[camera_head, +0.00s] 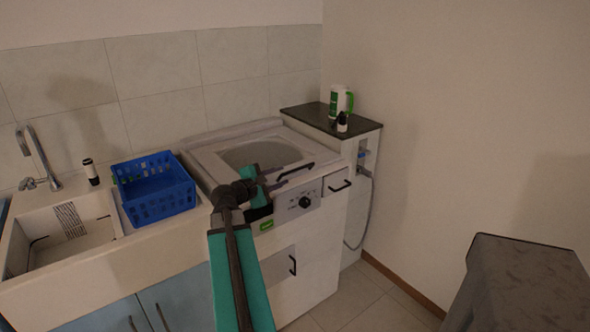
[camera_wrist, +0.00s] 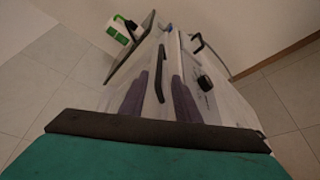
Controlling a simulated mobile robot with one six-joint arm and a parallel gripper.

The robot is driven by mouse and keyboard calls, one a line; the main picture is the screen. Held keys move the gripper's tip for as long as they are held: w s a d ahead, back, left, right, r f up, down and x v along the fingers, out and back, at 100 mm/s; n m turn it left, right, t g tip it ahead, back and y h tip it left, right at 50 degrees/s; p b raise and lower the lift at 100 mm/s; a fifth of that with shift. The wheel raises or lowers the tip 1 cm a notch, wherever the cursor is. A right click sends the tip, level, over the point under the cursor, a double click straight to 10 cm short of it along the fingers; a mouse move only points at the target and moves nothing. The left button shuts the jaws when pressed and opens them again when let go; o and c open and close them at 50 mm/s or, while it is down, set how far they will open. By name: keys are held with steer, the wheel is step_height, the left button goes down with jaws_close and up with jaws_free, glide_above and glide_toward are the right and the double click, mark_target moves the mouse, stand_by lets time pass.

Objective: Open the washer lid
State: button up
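The white washer (camera_head: 315,215) stands in the middle of the head view, with a control knob on its front. Its lid (camera_head: 262,153), with a grey window, lies shut on top. A black bar handle (camera_head: 296,171) sits near the lid's front edge; it also shows in the wrist view (camera_wrist: 160,72). My gripper (camera_head: 284,180) is at the washer's front edge, close to this handle. In the wrist view its two grey-purple fingers (camera_wrist: 160,95) are apart, and the handle appears between them. Contact with the handle cannot be told.
A blue basket (camera_head: 157,190) stands left of the washer, beside the sink (camera_head: 65,240) and tap. The floor at front right is clear up to a dark box-like object (camera_head: 525,270).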

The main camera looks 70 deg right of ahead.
steer(key=shift+w+d, duration=0.1)
steer(key=shift+w, duration=0.1)
steer(key=shift+p+x, duration=0.9)
steer(key=shift+x, duration=5.9)
steer(key=shift+f, duration=0.15)
jaws_close()
